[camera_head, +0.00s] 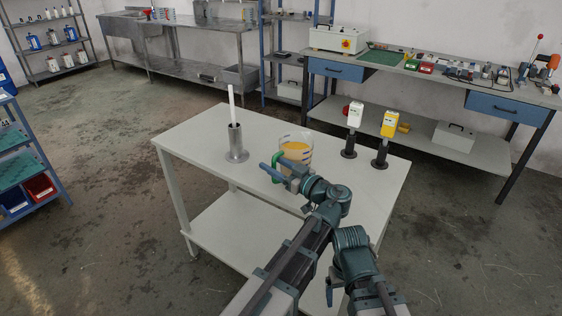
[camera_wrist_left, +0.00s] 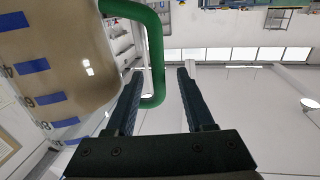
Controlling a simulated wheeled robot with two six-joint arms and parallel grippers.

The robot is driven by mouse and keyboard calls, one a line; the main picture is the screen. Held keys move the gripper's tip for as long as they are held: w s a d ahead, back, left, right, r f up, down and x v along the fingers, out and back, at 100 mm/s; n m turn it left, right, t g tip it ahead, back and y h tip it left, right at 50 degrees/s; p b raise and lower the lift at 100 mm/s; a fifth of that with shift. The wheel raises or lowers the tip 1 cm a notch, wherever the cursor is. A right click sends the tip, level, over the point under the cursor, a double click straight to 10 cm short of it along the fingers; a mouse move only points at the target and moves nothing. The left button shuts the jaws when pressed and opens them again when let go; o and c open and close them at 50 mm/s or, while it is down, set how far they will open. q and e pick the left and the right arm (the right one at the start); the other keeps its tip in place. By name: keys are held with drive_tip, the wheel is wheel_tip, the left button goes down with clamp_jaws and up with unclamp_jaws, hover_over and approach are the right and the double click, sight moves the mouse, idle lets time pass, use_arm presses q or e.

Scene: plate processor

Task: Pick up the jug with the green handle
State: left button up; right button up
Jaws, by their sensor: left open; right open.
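The clear jug (camera_head: 297,150) with blue marks and an orange-yellow content stands upright on the white table (camera_head: 200,140). Its green handle (camera_head: 277,166) is on its left side. My left gripper (camera_head: 270,168) is open at the handle. In the left wrist view, the jug (camera_wrist_left: 60,70) fills the upper left, and the green handle (camera_wrist_left: 155,60) appears between the spread fingers (camera_wrist_left: 160,75), closer to the left one. I cannot tell whether a finger touches it. My right gripper (camera_head: 331,287) is low in the head view, away from the jug, open and partly hidden.
A metal cylinder with a white rod (camera_head: 236,140) stands left of the jug. A white bottle on a black stand (camera_head: 353,128) and a yellow one (camera_head: 385,135) stand to the right. The table's left front is clear. A workbench (camera_head: 440,72) stands behind.

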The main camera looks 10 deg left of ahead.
use_arm(q)
drive_tip(key=shift+w+a, duration=0.15)
drive_tip(key=shift+a, duration=0.05)
drive_tip(key=shift+d, duration=0.2)
clamp_jaws()
drive_tip(key=shift+r, duration=0.1)
idle(1.0)
